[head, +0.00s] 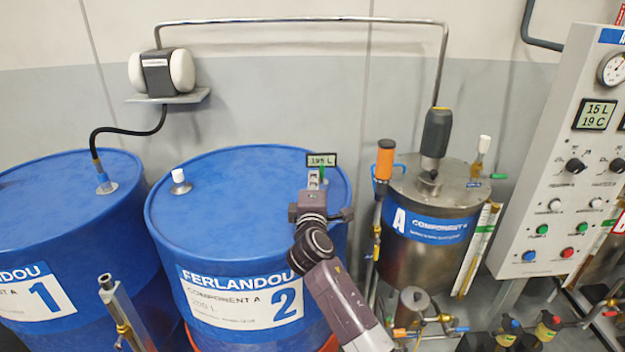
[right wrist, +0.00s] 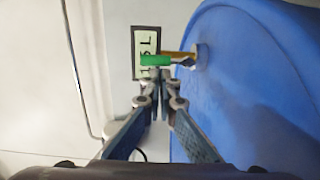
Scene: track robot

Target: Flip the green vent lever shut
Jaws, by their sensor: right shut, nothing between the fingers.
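A green lever (head: 323,171) shows behind the fingertips of my right gripper (head: 314,180), at the back right rim of blue drum 2 (head: 235,235). In the right wrist view the green lever (right wrist: 155,60) lies just beyond the closed fingertips (right wrist: 158,78), with a brass stem (right wrist: 181,54) leading to a fitting on the blue drum (right wrist: 260,90). My right gripper is shut and empty; I cannot tell whether it touches the lever. My left gripper is not in view.
A small display (head: 321,159) stands behind the lever. A white cap (head: 180,181) is on drum 2. Blue drum 1 (head: 60,215) stands to the left. An orange-topped tool (head: 385,160) and the control panel (head: 560,150) are to the right. The drum top is mostly clear.

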